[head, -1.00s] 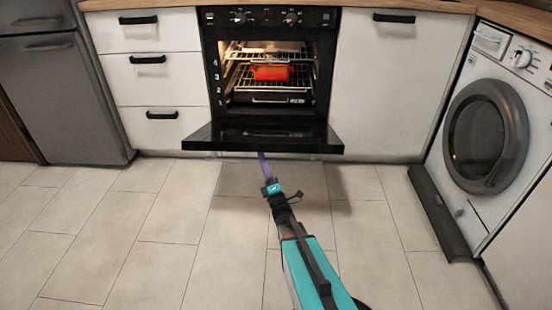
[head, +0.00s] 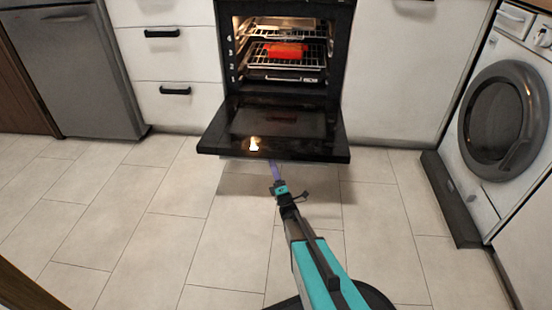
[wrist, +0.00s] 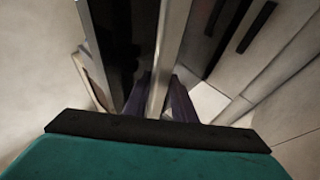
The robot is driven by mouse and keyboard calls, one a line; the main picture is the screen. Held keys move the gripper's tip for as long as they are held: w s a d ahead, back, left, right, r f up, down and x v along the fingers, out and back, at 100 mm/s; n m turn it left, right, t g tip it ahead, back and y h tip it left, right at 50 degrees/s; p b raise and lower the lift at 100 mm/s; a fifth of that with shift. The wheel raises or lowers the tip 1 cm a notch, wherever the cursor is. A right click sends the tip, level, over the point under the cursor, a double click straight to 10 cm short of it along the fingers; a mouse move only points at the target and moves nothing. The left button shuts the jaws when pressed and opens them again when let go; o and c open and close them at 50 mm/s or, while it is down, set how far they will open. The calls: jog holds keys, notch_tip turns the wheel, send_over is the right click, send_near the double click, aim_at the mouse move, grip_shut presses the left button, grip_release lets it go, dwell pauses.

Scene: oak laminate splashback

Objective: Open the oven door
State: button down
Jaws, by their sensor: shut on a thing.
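The oven (head: 339,50) has its black door (head: 215,135) swung down and out, nearly flat, with the glass inner face showing from above. The lit cavity holds wire racks and a red dish (head: 285,50). My gripper (head: 273,168) is at the door's front edge, just below it, near its middle; the door partly hides the fingertips. In the wrist view my purple fingers (wrist: 160,100) lie on both sides of a pale bar (wrist: 158,88) that looks like the door's handle. They are shut on it.
White drawers (head: 170,62) and a grey appliance (head: 85,75) stand left of the oven. A white cabinet (head: 400,60) and a washing machine (head: 505,120) with a dark plinth (head: 450,200) are on the right. The tiled floor (head: 150,220) in front is clear.

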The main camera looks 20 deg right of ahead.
jog(key=shift+d+f, duration=0.35)
jog(key=shift+d, duration=0.3)
jog(key=c, duration=1.4)
grip_release()
jog(key=shift+s+a, duration=0.1)
jog(key=shift+c, duration=0.2)
jog(key=shift+a, duration=0.1)
jog(key=shift+a, duration=0.1)
